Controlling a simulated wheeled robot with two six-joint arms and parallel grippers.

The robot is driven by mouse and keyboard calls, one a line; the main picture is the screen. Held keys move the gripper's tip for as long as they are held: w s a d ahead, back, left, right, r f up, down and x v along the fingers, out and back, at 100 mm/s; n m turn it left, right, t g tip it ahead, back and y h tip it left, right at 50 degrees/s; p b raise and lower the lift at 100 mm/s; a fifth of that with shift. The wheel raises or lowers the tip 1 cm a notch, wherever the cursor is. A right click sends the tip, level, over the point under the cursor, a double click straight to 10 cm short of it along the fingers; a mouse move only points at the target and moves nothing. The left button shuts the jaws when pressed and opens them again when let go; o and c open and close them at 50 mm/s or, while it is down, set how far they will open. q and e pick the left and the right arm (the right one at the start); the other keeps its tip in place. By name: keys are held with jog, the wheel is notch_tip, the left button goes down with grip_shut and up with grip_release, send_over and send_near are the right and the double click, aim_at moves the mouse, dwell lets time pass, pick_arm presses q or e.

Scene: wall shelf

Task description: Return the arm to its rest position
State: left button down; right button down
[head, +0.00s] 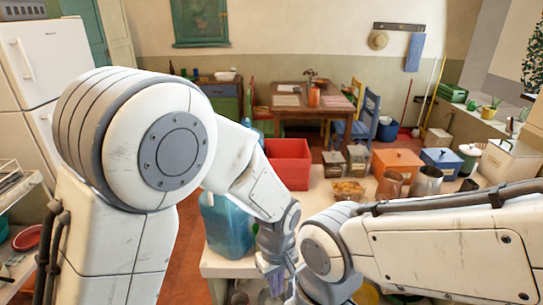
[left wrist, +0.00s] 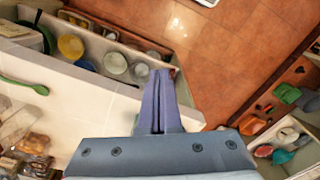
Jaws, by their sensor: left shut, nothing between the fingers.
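My left arm comes in from the left in the head view and bends down over the front edge of the white counter (head: 228,263). My left gripper (head: 273,282) is low at that edge, partly hidden by my right arm. In the left wrist view my left gripper (left wrist: 160,75) has its two fingers together with nothing between them. It points past the counter's edge, with the tiled floor (left wrist: 215,65) beyond. My right arm crosses from the right over the counter. Its fingers do not show.
A blue-green jug (head: 227,225) stands close left of my left forearm. A red crate (head: 289,163), an orange box (head: 397,160), a blue box (head: 440,162) and metal cups (head: 427,181) stand on the counter. Bowls (left wrist: 116,63) sit on a shelf below.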

pick_arm(q)
jog(key=a+r+m+t, duration=0.35)
jog(key=a+m, duration=0.25)
jog(key=a, duration=1.4)
jog(key=s+d+r+m+g, duration=0.1)
jog(key=s+d+r+m, duration=0.1)
jog(key=s+d, duration=0.5)
jog(key=s+d+r+m+g+h+b, duration=0.1)
jog(key=s+d+r+m+g, duration=0.1)
jog(key=s+d+m, duration=0.3)
jog(key=s+d+r, duration=0.1)
jog(key=s+d, duration=0.1)
jog(key=shift+s, duration=0.35)
